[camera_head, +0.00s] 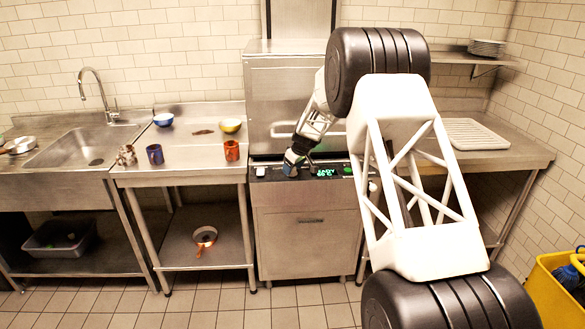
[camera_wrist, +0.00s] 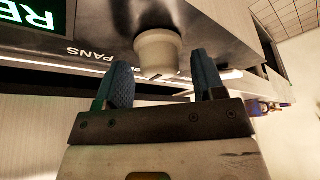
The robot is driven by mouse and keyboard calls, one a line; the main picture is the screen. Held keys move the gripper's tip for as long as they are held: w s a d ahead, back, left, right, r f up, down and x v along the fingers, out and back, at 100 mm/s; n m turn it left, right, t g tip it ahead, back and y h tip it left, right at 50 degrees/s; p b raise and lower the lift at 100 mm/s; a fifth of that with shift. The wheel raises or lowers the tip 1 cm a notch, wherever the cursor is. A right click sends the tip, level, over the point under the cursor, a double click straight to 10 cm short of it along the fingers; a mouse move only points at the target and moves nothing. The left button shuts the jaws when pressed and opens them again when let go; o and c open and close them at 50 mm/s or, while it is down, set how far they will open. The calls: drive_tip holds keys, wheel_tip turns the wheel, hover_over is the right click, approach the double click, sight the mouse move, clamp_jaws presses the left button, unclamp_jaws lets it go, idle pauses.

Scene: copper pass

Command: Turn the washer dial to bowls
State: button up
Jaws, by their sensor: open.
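The washer (camera_head: 305,240) is a steel machine with a dark control strip on its front. The dial (camera_wrist: 158,50) is a pale round knob in the wrist view, with a dark pointer mark on its face. My gripper (camera_wrist: 160,62) is open, with one blue finger at each side of the dial; I cannot tell whether they touch it. The upside-down word PANS (camera_wrist: 91,53) is printed beside the dial. A BOWLS label does not show. In the head view my gripper (camera_head: 294,160) is at the control strip and hides the dial.
A lit green display (camera_head: 325,172) and a green button (camera_head: 348,170) are right of my gripper. A steel table (camera_head: 190,165) at left holds mugs and bowls. A white rack (camera_head: 465,133) lies on the right counter. A yellow bucket (camera_head: 555,290) stands at lower right.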

drive_tip(key=v, duration=0.7)
drive_tip(key=shift+r, duration=0.3)
drive_tip(key=shift+s+d, duration=0.1)
drive_tip(key=s+d+r+m+h, duration=0.15)
drive_tip(key=s+r, duration=0.45)
drive_tip(key=s, duration=0.6)
drive_tip(key=s+d+r+m, duration=0.15)
drive_tip(key=s+r, duration=0.45)
drive_tip(key=s, duration=0.6)
drive_tip(key=s+d+r+m, duration=0.1)
drive_tip(key=s+r+m, duration=0.1)
drive_tip(key=s+r, duration=0.65)
drive_tip(key=s+d+f+m, duration=0.1)
drive_tip(key=s+f, duration=0.1)
drive_tip(key=s, duration=1)
drive_tip(key=s+d+f+m+h, duration=0.1)
drive_tip(key=s+f, duration=0.1)
drive_tip(key=s, duration=1)
drive_tip(key=s+d+f+m+h, duration=0.1)
drive_tip(key=s+f+m, duration=0.1)
drive_tip(key=s, duration=1.1)
drive_tip(key=shift+d+f+g, duration=0.2)
drive_tip(key=shift+d+g, duration=0.1)
drive_tip(key=shift+d, duration=0.1)
